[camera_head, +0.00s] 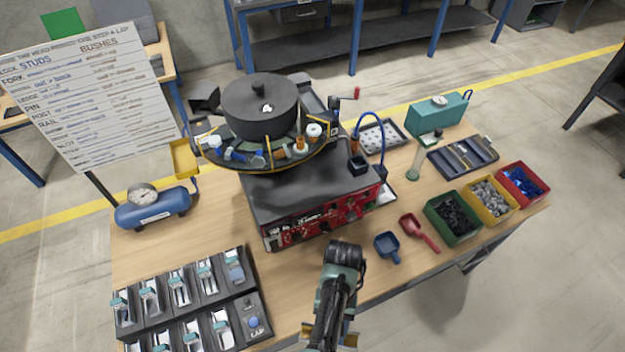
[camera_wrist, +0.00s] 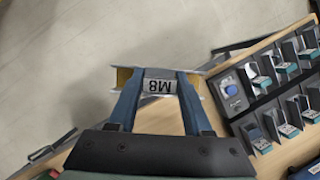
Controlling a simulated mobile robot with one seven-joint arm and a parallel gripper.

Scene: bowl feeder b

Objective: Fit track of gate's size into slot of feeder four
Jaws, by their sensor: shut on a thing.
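My gripper (camera_wrist: 160,82) is shut on a metal track (camera_wrist: 158,86) marked M8, which reads upside down in the wrist view. The track has yellowish parts at its ends and is held over the floor by the table's front edge. In the head view a bit of it (camera_head: 350,338) shows at the bottom edge beside my arm. Feeder four (camera_head: 262,108) is a dark bowl marked 4 on a red-fronted base (camera_head: 325,215), with coloured parts around its rim. Its slot cannot be made out. Several gates in a black rack (camera_head: 190,300) stand at the left.
A lettered board (camera_head: 92,92) and a blue air tank (camera_head: 152,207) stand at the left. Green (camera_head: 452,217), yellow (camera_head: 490,197) and red (camera_head: 522,183) bins, plus blue (camera_head: 387,246) and red (camera_head: 418,232) scoops, lie at the right. Bare wood shows between rack and base.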

